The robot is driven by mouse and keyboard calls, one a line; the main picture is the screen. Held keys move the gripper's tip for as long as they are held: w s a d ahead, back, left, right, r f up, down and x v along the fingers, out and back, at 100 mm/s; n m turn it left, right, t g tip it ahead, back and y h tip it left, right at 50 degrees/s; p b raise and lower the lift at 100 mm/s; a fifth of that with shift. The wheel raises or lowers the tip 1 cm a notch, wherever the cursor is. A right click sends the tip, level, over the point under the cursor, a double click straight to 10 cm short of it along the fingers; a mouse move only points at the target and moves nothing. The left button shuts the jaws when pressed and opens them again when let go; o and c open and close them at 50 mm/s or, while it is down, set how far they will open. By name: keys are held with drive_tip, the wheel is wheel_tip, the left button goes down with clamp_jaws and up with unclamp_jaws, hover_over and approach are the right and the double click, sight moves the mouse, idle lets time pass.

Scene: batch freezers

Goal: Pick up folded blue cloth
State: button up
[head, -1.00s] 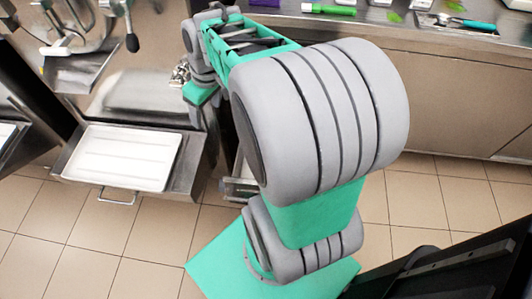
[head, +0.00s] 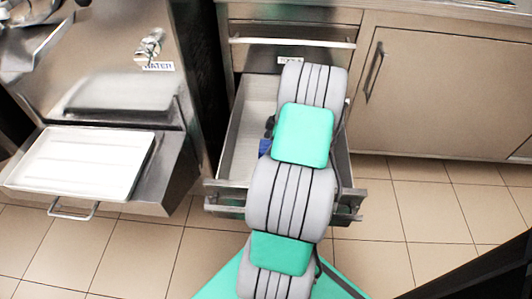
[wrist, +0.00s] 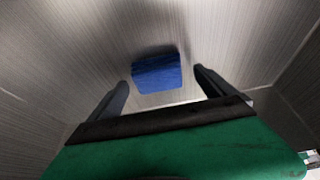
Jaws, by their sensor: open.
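The folded blue cloth (wrist: 157,73) lies on the metal floor of an open drawer, close to a drawer wall in the wrist view. In the head view only a small blue piece of the cloth (head: 264,147) shows beside my arm. My gripper (wrist: 162,82) is open, with one dark finger on each side of the view and the cloth ahead between them. The fingers do not touch the cloth. In the head view my arm hides the gripper and most of the drawer's right half.
The open drawer (head: 235,150) has raised metal walls close around my gripper. A closed drawer (head: 290,48) is above it, and a closed cabinet door (head: 440,90) is to the right. A machine with a white tray (head: 80,160) stands at the left.

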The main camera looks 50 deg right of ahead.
sight(262, 147)
drive_tip(key=shift+w+f, duration=0.15)
drive_tip(key=shift+f, duration=0.2)
drive_tip(key=shift+r, duration=0.1)
drive_tip(key=shift+c, duration=0.2)
drive_tip(key=c, duration=1.4)
drive_tip(key=shift+r+p, duration=0.4)
drive_tip(key=shift+r, duration=0.2)
wheel_tip(262, 147, up, 3)
drive_tip(key=shift+a+p, duration=0.1)
drive_tip(key=shift+p, duration=0.75)
drive_tip(key=s+a+r+p, duration=0.2)
drive_tip(key=s+a+r, duration=0.1)
drive_tip(key=s, duration=0.3)
drive_tip(key=s+a+r+p, duration=0.2)
drive_tip(key=s+a+r, duration=0.2)
drive_tip(key=s+r, duration=0.1)
drive_tip(key=shift+s+r, duration=0.4)
drive_tip(key=shift+s, duration=0.15)
